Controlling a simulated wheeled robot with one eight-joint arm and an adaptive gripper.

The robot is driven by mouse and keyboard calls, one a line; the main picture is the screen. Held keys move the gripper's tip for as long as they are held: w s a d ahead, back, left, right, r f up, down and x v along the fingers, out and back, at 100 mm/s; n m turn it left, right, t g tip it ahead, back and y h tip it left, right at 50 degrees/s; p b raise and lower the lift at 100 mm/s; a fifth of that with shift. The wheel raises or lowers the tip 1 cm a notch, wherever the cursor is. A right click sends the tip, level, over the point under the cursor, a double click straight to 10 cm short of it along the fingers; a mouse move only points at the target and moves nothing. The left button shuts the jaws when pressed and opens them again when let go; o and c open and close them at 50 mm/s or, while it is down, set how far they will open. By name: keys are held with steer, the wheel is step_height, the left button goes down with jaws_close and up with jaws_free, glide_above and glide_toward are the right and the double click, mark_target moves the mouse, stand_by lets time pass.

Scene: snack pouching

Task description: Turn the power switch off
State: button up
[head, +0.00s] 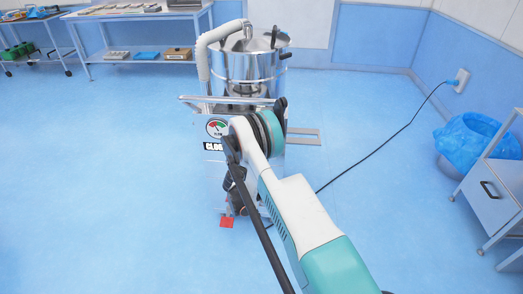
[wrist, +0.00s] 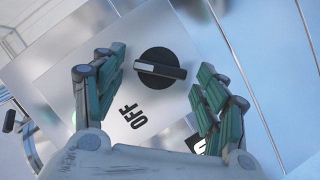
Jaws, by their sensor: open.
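The power switch (wrist: 160,66) is a round black rotary knob with a raised bar, on a pale metal panel (wrist: 75,60) in the wrist view. The bar lies nearly level in the picture, tilted slightly. The word OFF (wrist: 130,115) is printed below and left of the knob. My gripper (wrist: 161,60) is open, with one green-padded finger on each side of the knob and gaps between. In the head view the machine (head: 247,68) is a shiny metal drum with a hose. My arm covers the lower front, and the knob is hidden there.
A round gauge (head: 217,128) sits on the machine's front beside a metal handle bar (head: 190,100). A black cable (head: 385,143) runs across the floor to a wall socket (head: 460,80). A blue-lined bin (head: 468,140) and white cart (head: 495,190) stand right. Floor left is clear.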

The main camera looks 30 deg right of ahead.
steer(key=shift+w+d, duration=0.2)
steer(key=c, duration=1)
steer(key=shift+f+n+h, duration=0.15)
steer(key=shift+n+h, duration=0.55)
steer(key=shift+n, duration=0.4)
steer(key=shift+c, duration=0.2)
steer(key=o, duration=1)
steer(key=shift+a, duration=0.1)
steer(key=shift+o, duration=0.2)
